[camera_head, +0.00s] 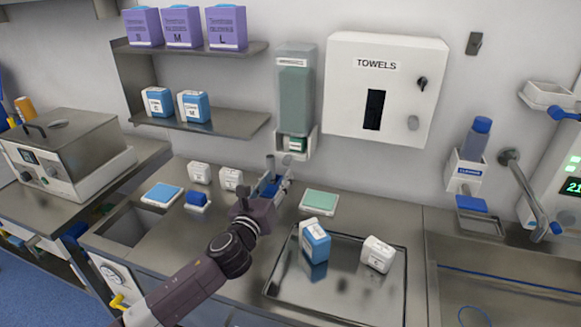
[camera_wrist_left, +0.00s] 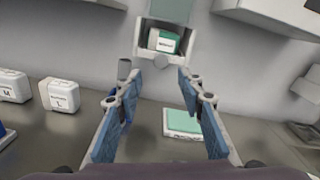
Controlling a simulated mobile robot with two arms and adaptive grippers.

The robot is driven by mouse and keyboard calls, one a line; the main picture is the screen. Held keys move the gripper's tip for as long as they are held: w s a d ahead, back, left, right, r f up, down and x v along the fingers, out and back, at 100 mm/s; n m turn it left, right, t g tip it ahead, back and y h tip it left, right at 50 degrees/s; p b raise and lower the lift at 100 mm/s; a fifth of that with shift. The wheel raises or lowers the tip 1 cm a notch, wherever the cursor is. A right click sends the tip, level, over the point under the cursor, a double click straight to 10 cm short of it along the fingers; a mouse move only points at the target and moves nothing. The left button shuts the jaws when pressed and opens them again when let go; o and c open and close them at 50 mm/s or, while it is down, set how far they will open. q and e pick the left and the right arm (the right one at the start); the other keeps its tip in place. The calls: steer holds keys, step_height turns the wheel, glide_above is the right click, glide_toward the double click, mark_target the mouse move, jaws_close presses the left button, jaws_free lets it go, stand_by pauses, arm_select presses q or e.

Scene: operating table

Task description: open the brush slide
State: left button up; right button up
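The tall wall dispenser (camera_head: 295,95), clear on top and filled with green packs, hangs left of the towel cabinet. I take its low white tray-like bottom (camera_head: 297,152) as the brush slide; its label is too small to read. A small green-and-white pack (camera_head: 296,144) sits in this bottom part. In the left wrist view the pack (camera_wrist_left: 163,41) shows above and between my fingers. My left gripper (camera_head: 279,172) is open and empty, its fingers below and slightly left of the dispenser, apparently apart from it. My right gripper is not in view.
A white TOWELS cabinet (camera_head: 385,85) hangs to the right. A metal tray (camera_head: 340,285) holds a blue-white box (camera_head: 315,240) and a white box (camera_head: 377,254). A green pad (camera_head: 320,202) lies below the dispenser. Shelves (camera_head: 205,122) with boxes stand left.

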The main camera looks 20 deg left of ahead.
mark_target(286, 162)
arm_select(q)
steer(key=shift+w+r+p, duration=0.2)
steer(key=shift+w+r, duration=0.05)
steer(key=shift+w, duration=0.35)
steer(key=shift+w+r+p, duration=0.15)
steer(key=shift+w+r, duration=0.1)
steer(key=shift+w, duration=0.3)
steer(key=w, duration=0.2)
steer(key=shift+w+d+f, duration=0.1)
steer(key=shift+w+f, duration=0.1)
steer(key=shift+w, duration=1.05)
steer(key=shift+c, duration=0.9)
steer(key=c, duration=0.7)
jaws_close()
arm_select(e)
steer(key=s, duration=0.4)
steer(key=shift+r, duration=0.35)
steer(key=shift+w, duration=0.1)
